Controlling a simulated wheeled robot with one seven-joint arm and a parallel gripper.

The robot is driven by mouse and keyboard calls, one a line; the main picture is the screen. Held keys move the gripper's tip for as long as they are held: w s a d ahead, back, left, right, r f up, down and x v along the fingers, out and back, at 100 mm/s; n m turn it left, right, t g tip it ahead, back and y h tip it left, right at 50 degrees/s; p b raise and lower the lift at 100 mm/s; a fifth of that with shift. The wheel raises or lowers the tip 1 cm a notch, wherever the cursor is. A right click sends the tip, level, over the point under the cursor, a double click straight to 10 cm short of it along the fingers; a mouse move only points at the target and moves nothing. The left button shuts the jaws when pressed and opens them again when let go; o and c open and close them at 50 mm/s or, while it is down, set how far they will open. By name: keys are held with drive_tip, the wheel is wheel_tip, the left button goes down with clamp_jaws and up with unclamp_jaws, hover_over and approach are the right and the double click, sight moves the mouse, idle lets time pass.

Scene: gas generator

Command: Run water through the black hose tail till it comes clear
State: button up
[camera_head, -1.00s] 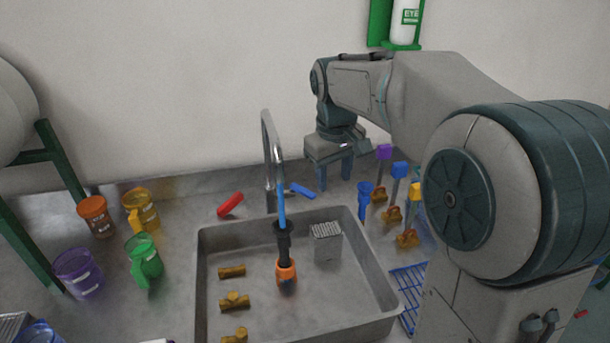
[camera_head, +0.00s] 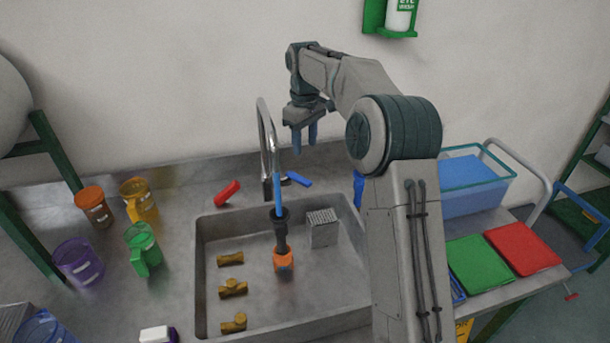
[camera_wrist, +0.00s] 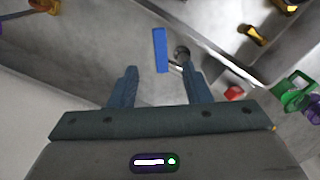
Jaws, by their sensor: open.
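The black hose tail (camera_head: 281,238) stands upright in the sink (camera_head: 345,293), with an orange piece (camera_head: 283,262) at its lower end. A straight blue column (camera_head: 277,190), which looks like running water, joins the spout of the tap (camera_head: 264,135) to its top. Whether the outflow is clear cannot be told. A blue lever (camera_head: 299,179) and a red lever (camera_head: 228,193) lie either side of the tap's base. My gripper (camera_head: 299,137) is open and empty, fingers down, above and behind the blue lever. In the wrist view the blue lever (camera_wrist: 160,48) shows just beyond the fingertips, apart from them.
Brass fittings (camera_head: 233,288) and a grey block (camera_head: 322,228) sit in the sink. Orange (camera_head: 94,207), yellow, green (camera_head: 143,250) and purple jugs stand to the left. A blue bin (camera_head: 470,185) and green and red mats are at right. The wall is close behind my gripper.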

sight(305, 181)
wheel_tip(305, 181, down, 11)
drive_tip(key=shift+f, duration=0.15)
clamp_jaws()
drive_tip(key=shift+d, duration=0.1)
